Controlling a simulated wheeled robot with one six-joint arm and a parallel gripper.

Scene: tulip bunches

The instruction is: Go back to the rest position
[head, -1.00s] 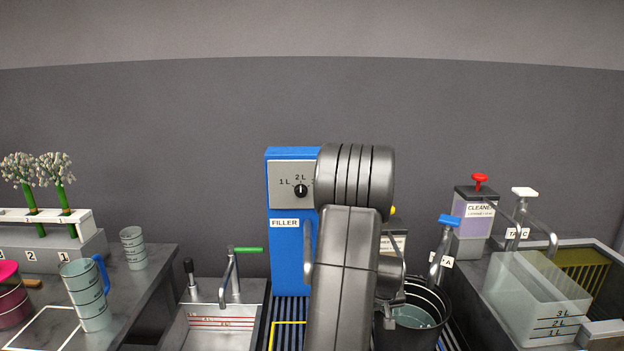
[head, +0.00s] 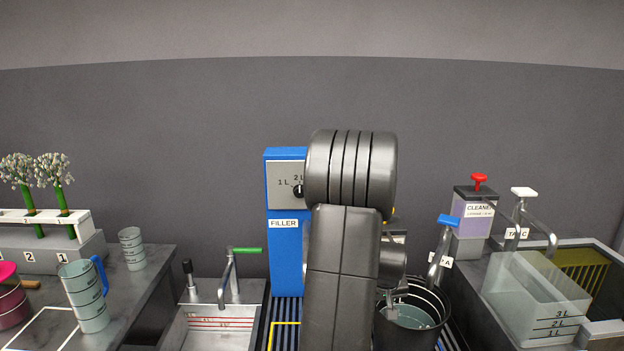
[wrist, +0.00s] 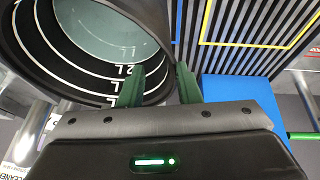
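My gripper (wrist: 160,84) shows in the wrist view with its two green fingers apart and nothing clearly held between them. A dark bucket (wrist: 60,82) with white level marks is just beyond the fingers. One finger overlaps its inside and the other lies beside its rim in the picture; I cannot tell whether they touch it.
The blue filler (head: 287,250) stands behind my arm, partly covered. A sink (head: 215,328) is left of it, and a jug (head: 84,298) and cup (head: 132,250) are on the left counter. Cleaner (head: 476,212), taps and a clear container (head: 535,300) are at right.

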